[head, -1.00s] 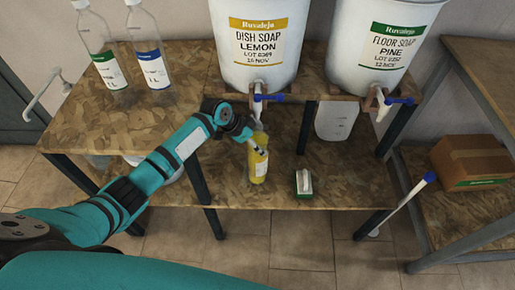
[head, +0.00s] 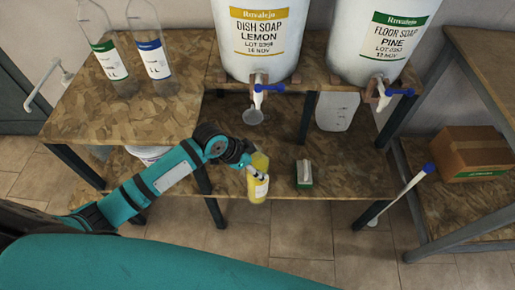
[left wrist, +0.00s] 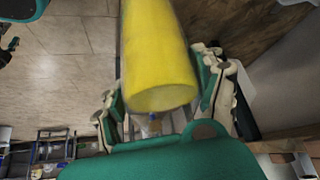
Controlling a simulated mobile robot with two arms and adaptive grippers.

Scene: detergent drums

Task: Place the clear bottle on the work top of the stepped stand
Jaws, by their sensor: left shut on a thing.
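The clear bottle (head: 257,188), filled with yellow liquid and bearing a white label, is held in my left gripper (head: 252,168) near the front edge of the stand's lower board. Its yellow body fills the upper middle of the left wrist view (left wrist: 158,60), between the fingers of the left gripper (left wrist: 165,95). The head view does not show clearly whether its base touches the board. The stepped stand (head: 125,112) has a raised wooden top at left and a lower board at centre. My right gripper is not in view.
Two empty labelled bottles (head: 102,62) (head: 154,62) stand on the raised top. The lemon drum (head: 258,40) and pine drum (head: 378,40) have blue-handled taps. A small green-and-white block (head: 304,175) sits right of the held bottle. A cardboard box (head: 472,152) is far right.

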